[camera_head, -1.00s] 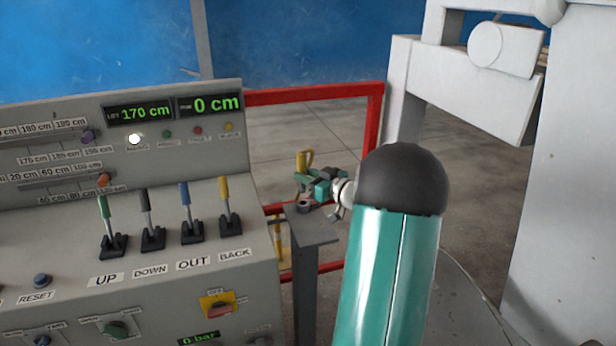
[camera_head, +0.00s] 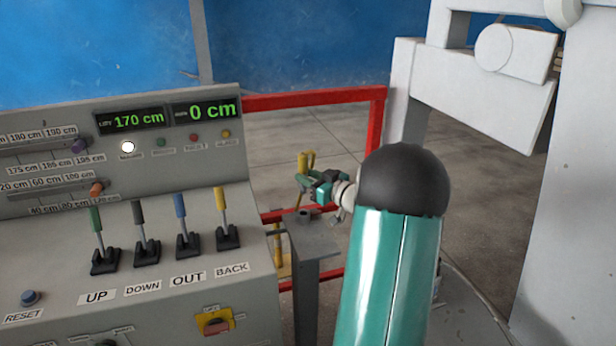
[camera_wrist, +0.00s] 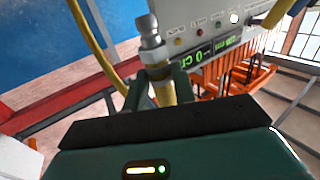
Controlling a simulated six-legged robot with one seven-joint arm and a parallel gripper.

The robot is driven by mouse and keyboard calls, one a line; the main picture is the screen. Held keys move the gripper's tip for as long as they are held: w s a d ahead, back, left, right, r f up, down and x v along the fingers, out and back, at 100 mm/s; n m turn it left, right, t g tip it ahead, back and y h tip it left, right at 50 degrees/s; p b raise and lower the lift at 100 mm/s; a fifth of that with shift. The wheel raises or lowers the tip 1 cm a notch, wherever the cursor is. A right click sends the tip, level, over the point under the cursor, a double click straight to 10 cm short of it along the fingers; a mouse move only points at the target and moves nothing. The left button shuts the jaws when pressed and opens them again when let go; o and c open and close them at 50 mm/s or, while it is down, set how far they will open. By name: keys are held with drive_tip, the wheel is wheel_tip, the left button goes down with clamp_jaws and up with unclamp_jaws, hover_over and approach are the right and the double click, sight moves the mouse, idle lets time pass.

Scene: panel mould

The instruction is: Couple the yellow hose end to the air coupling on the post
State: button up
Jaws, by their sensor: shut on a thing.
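My gripper (camera_head: 306,182) is shut on the yellow hose end (camera_head: 303,162), a little above the grey post (camera_head: 305,275). In the wrist view my gripper (camera_wrist: 158,88) has its two fingers around the yellow hose end (camera_wrist: 163,94), with a metal fitting (camera_wrist: 149,32) protruding past the fingers. The air coupling (camera_head: 305,217) shows as a small dark ring on top of the post. The hose end appears apart from it, with a gap between. The coupling cannot be made out in the wrist view.
The control panel (camera_head: 150,245) with its levers stands left of the post. A red frame (camera_head: 375,130) stands behind it. A white machine (camera_head: 570,200) is at the right. In the wrist view the yellow hose (camera_wrist: 92,40) curves at upper left.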

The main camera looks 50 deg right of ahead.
drive_tip(key=shift+f, duration=2.95)
drive_tip(key=shift+f, duration=0.45)
drive_tip(key=shift+r, duration=0.1)
idle(2.1)
idle(2.4)
